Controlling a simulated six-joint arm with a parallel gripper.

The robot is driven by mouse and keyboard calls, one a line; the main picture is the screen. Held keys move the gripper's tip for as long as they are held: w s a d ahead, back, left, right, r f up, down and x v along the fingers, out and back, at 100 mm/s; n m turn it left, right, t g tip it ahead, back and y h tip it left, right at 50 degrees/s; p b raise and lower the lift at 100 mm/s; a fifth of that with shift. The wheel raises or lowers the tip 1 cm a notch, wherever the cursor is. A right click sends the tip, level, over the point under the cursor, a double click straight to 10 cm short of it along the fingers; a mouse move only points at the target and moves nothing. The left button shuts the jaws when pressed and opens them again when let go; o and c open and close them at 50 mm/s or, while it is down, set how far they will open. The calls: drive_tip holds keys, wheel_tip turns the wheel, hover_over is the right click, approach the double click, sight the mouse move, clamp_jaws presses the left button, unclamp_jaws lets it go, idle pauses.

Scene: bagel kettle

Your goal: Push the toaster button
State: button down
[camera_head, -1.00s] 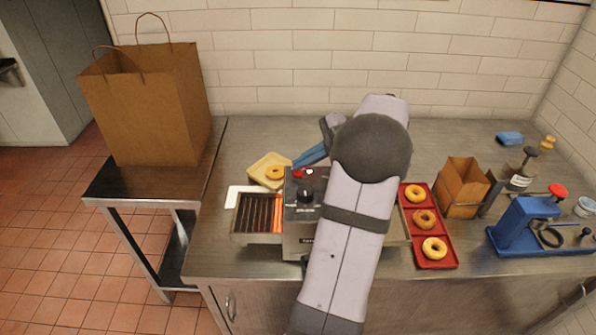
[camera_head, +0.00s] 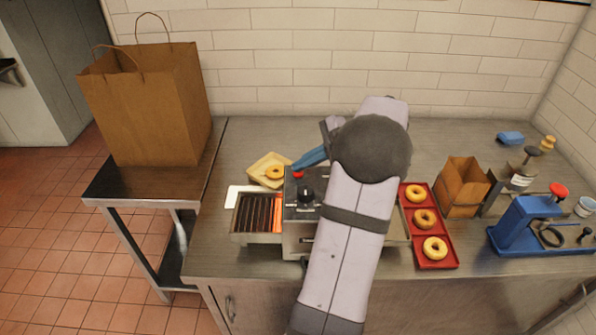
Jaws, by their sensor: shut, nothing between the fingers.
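The toaster (camera_head: 292,240) is a metal machine on the counter, with a dark top panel, a black knob (camera_head: 306,194) and a slatted rack (camera_head: 257,213) on its left side that glows orange at one end. A red button (camera_head: 298,175) shows at the back of its top panel. My gripper (camera_head: 294,167) has blue fingers, shut and empty, with the tips right by the red button. I cannot tell whether they touch it. My arm hides the toaster's right part.
A yellow tray with a bagel (camera_head: 275,172) lies behind the toaster. A red tray (camera_head: 443,262) with three bagels is to the right, near a small paper bag (camera_head: 461,186) and a blue device (camera_head: 520,228). A large paper bag (camera_head: 150,110) stands on the left table.

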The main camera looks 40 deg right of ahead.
sight(303, 175)
drive_tip(key=shift+r+p, duration=0.4)
drive_tip(key=shift+p, duration=0.15)
drive_tip(key=shift+r, duration=0.15)
wheel_tip(303, 175, up, 6)
drive_tip(key=p, duration=0.5)
idle(0.3)
idle(0.4)
